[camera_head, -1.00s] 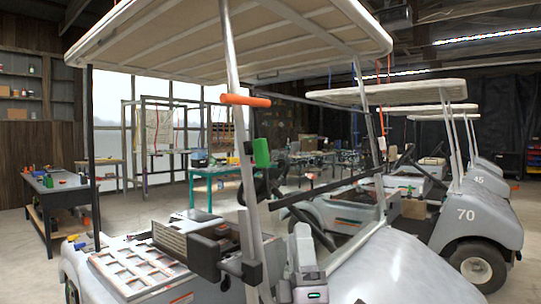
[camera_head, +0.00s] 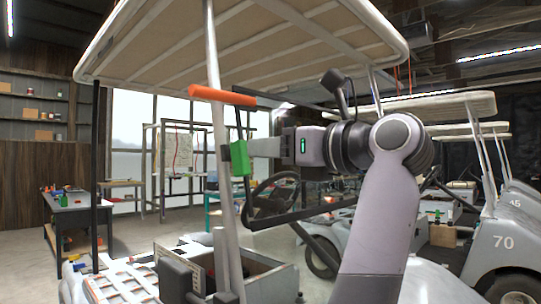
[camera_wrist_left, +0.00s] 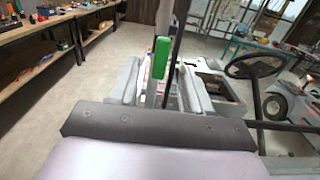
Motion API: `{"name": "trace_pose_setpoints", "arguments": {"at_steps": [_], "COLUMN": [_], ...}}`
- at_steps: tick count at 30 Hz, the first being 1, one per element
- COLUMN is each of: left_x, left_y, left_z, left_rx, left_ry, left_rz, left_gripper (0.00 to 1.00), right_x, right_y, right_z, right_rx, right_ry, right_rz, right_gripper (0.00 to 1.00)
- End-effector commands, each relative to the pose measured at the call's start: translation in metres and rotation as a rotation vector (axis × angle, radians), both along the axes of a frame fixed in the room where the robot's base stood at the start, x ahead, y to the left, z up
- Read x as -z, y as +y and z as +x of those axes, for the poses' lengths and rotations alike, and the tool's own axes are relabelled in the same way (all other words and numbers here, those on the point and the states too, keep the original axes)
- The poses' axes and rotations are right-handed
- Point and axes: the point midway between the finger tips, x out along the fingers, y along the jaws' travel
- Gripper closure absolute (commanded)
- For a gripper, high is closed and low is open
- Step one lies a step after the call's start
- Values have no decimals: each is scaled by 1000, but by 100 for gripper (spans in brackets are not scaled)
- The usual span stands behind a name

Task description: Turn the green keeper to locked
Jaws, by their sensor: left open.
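The green keeper (camera_head: 239,158) is an upright block on the cart's pale front roof post, below an orange bar (camera_head: 222,96). My left gripper (camera_head: 255,147) reaches in from the right at the keeper's height, its fingers close to the keeper's right side. My right gripper is not in view.
A dark post stands close behind the keeper in the wrist view. The cart's steering wheel (camera_head: 274,200) is below my arm. The roof (camera_head: 260,45) hangs above. A workbench (camera_head: 75,205) stands at the left, and other carts (camera_head: 500,240) are parked at the right.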

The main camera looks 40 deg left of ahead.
Motion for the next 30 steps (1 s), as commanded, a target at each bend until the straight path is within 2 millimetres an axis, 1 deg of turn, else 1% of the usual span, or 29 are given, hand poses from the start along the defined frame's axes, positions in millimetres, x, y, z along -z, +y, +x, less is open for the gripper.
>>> {"name": "trace_pose_setpoints", "arguments": {"at_steps": [2, 5, 8, 15, 19, 24, 30], "left_x": [-1, -1, -2, -1, -1, -1, -1], "left_y": [-1, 3, 15, 51, 64, 70, 70], "left_z": [-1, -1, -1, 2, 4, 5, 5], "left_rx": [5, 7, 4, 3, 4, 7, 7], "left_ry": [-9, -11, -10, -10, -10, -10, -10], "left_rz": [-14, -20, -19, -18, -17, -18, -18], "left_gripper": [51, 51, 51, 51, 51, 51, 51], "right_x": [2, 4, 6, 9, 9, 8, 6], "right_y": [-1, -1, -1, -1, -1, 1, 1], "right_z": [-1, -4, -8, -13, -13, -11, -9], "right_rx": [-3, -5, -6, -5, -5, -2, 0], "right_ry": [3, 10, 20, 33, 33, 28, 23], "right_rz": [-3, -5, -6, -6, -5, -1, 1], "right_gripper": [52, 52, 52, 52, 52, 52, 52]}}
